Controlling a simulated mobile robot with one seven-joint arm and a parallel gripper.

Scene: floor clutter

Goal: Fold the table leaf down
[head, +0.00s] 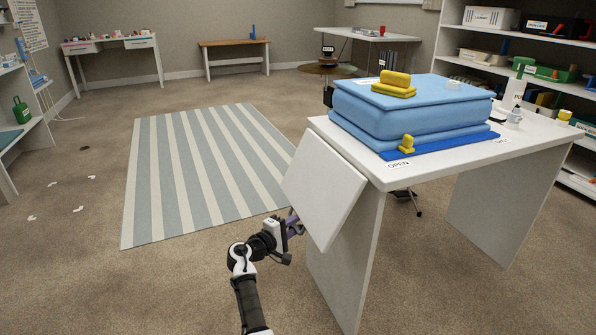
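The white table leaf (325,188) hangs from the left edge of the white table (440,172), slanting down and out to the left rather than lying level. My gripper (294,225) is at the leaf's lower left edge, close to it or touching it. A purple part shows between my gripper and the leaf. The fingertips are small and partly hidden, so I cannot tell whether they are open or shut.
Blue stacked blocks (410,112) with yellow pieces on top stand on the table, near an "OPEN" label (399,164). A striped rug (205,170) lies to the left. White shelves (540,45) stand at the right. The carpet at the front left is mostly clear.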

